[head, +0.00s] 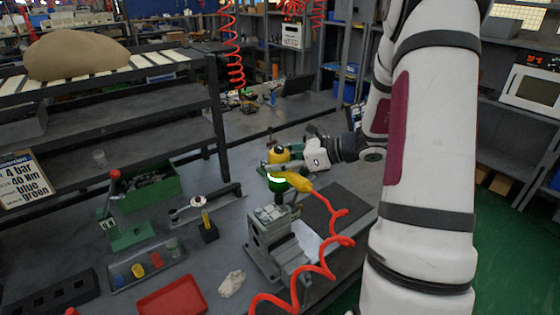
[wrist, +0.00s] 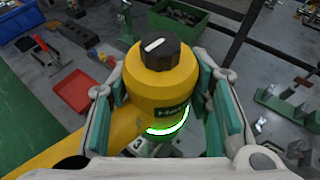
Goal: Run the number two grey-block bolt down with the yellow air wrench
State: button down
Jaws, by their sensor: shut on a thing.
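My gripper (head: 298,158) is shut on the yellow air wrench (head: 298,183), around its upright body. In the wrist view my gripper (wrist: 162,100) has a pad on each side of the wrench (wrist: 160,82), which has a black knob with a white mark on top. A green ring glows around the wrench's lower part. The wrench is above the grey block (head: 268,217), which sits in a grey fixture on the bench; whether it touches a bolt cannot be told. A label like a 3 (wrist: 138,149) shows beneath it. The number two bolt is hidden.
The wrench's red coiled hose (head: 322,268) runs across the bench's front right. To the left are a red tray (head: 172,297), a tray of coloured cups, a green lever press (head: 125,228) and a green bin (head: 150,192). A white rag (head: 232,283) lies near the block.

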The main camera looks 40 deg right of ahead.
aim_at(280, 147)
jog(key=shift+s+r+p, duration=0.1)
jog(key=shift+r+p, duration=0.95)
jog(key=shift+r, duration=2.65)
